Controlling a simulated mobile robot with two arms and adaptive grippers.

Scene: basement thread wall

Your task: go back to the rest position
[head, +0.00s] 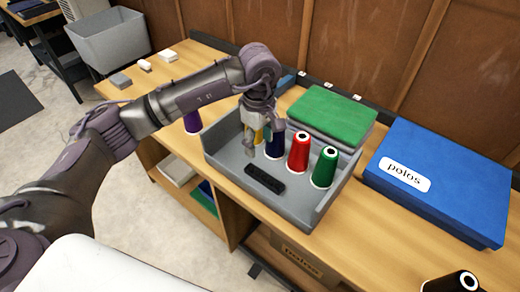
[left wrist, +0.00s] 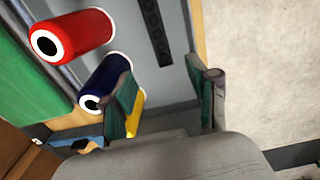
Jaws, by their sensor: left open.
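My left gripper (head: 262,138) is over the grey tray (head: 225,168), its fingers spread apart with nothing seen held between them. In the left wrist view its two fingers (left wrist: 163,100) stand wide apart. A blue spool (head: 275,148), a red spool (head: 299,152) and a green spool (head: 324,167) stand upright in the tray. A yellow spool (head: 267,133) is partly hidden behind the gripper. The left wrist view shows the red spool (left wrist: 85,33) and the blue spool (left wrist: 108,78) close by; one finger overlaps the yellow spool (left wrist: 134,110). My right gripper is not in view.
A black bar (head: 265,180) lies in the tray. A purple spool (head: 193,122) stands left of it on the bench. Green folded cloth (head: 335,113) lies behind, a blue box (head: 440,180) to the right. A black spool (head: 455,283) is at lower right.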

